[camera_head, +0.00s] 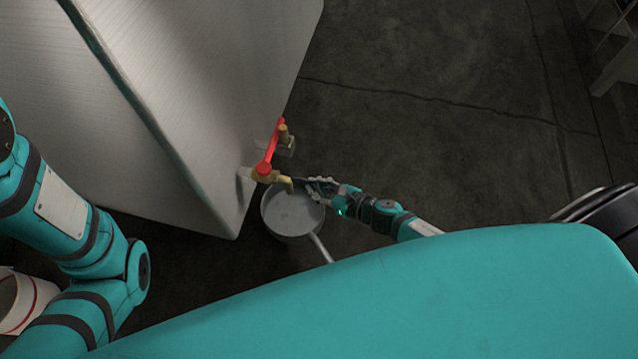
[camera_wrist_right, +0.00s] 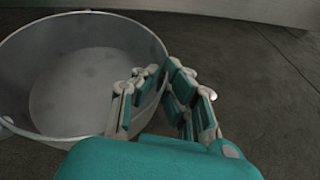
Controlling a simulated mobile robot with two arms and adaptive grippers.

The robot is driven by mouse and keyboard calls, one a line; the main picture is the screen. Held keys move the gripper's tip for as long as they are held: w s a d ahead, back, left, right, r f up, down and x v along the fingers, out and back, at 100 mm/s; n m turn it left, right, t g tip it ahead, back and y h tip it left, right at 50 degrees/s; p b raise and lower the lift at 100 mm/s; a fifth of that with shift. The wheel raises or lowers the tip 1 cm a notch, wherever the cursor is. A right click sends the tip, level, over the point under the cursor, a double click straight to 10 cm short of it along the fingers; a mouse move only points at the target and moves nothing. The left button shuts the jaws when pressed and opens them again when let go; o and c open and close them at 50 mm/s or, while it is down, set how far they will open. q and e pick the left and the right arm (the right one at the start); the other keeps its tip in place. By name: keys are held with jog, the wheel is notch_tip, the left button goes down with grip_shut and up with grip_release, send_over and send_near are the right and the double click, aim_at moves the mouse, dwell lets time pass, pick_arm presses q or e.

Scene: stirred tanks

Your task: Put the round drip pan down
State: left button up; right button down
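The round drip pan (camera_head: 290,214) is a grey metal pan with a long pale handle, below the brass spout at the tank's corner. It also fills the left of the right wrist view (camera_wrist_right: 80,95) and looks empty. My right gripper (camera_head: 312,188) is at the pan's right rim. In the right wrist view its fingers (camera_wrist_right: 162,72) straddle the pan wall, one inside and one outside, closed on it. The pan looks upright. I cannot tell whether its bottom touches the floor. My left gripper is out of view.
A large pale tank (camera_head: 190,90) stands left of the pan. Its tap with a red lever (camera_head: 269,153) is right above the pan's edge. A white bucket with a red stripe (camera_head: 18,300) is at lower left. The dark floor (camera_head: 430,130) to the right is clear.

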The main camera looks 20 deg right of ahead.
jog(key=shift+r, duration=0.1)
jog(key=shift+a+f, duration=0.1)
jog(key=shift+f, duration=0.1)
jog(key=c, duration=1.5)
grip_release()
jog(key=shift+s+r, duration=0.1)
jog(key=shift+r, duration=0.1)
